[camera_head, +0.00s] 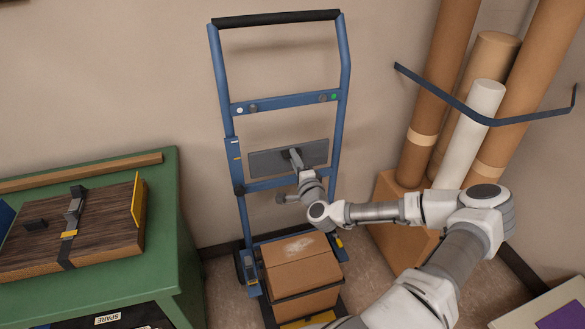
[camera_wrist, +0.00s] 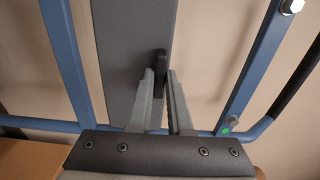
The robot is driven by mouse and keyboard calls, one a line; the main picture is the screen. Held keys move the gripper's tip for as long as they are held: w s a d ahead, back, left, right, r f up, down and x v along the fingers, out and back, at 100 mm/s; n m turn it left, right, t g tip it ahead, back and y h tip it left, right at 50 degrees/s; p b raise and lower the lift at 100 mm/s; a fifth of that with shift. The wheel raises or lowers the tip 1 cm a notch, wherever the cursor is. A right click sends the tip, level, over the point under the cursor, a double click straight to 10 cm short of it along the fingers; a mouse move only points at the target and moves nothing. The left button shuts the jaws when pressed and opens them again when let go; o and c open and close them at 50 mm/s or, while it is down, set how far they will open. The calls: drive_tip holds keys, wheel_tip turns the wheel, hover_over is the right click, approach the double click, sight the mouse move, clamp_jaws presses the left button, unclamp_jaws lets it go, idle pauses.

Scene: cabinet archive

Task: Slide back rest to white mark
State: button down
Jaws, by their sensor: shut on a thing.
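The back rest (camera_head: 262,163) is a flat grey plate between the uprights of a blue hand truck (camera_head: 217,80), below its upper crossbar. It also shows in the wrist view (camera_wrist: 115,50). A dark upright handle (camera_wrist: 161,58) stands out from the plate. My gripper (camera_head: 297,160) is at the plate, right of its middle. In the wrist view my gripper (camera_wrist: 161,78) has its fingers either side of the handle, shut on it. A white mark (camera_head: 240,110) is at the crossbar's left end, above the plate. A green mark (camera_head: 334,96) is at its right end.
A green cabinet (camera_head: 165,215) with a wooden case (camera_head: 105,235) stands left. Tall rolls (camera_head: 470,125) behind a blue rail (camera_head: 535,117) stand right, near my arm. Bare wall lies behind.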

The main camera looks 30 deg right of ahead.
drive_tip(key=shift+r+p, duration=1.9)
drive_tip(key=shift+r, duration=0.9)
drive_tip(key=c, duration=0.8)
unclamp_jaws()
drive_tip(key=shift+c, duration=0.2)
drive_tip(key=shift+s+f, duration=0.1)
drive_tip(key=v, duration=0.5)
